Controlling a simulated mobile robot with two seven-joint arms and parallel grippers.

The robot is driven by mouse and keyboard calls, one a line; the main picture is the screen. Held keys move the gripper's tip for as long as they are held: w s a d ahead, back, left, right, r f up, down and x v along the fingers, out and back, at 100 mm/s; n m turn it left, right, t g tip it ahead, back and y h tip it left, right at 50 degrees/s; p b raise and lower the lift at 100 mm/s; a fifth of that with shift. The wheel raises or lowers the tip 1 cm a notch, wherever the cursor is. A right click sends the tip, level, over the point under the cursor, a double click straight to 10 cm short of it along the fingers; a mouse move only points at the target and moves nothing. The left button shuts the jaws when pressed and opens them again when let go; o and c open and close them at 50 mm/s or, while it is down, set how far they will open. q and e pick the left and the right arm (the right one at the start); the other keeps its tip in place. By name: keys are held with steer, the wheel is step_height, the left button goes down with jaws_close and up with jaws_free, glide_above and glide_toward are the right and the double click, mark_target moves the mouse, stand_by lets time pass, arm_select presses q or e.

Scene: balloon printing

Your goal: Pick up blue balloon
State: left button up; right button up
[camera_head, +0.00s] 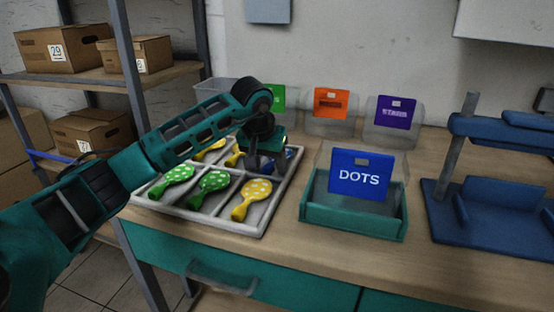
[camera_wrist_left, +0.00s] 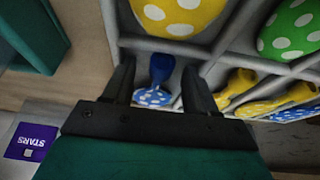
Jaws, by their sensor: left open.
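A blue balloon with white dots (camera_wrist_left: 152,97) lies in a compartment of the grey sorting tray (camera_head: 263,228). In the head view, only a bit of blue (camera_head: 291,153) shows beside my gripper at the tray's far right; the rest is hidden behind it. My left gripper (camera_wrist_left: 158,68) is open. It points down over that compartment, with one finger on each side of the balloon in the wrist view. I cannot tell whether the fingers touch it. My right gripper is not in view.
Green (camera_head: 214,182) and yellow (camera_head: 251,199) dotted balloons fill neighbouring compartments, split by raised dividers. A teal bin with a blue DOTS sign (camera_head: 360,176) stands right of the tray. Clear bins with green, orange (camera_head: 331,104) and purple (camera_head: 396,112) signs stand behind. A blue machine (camera_head: 480,210) is at the right.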

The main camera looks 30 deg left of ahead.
arm_select(q)
steer(key=shift+c, duration=0.2)
steer(key=c, duration=0.9)
steer(key=shift+r, duration=0.15)
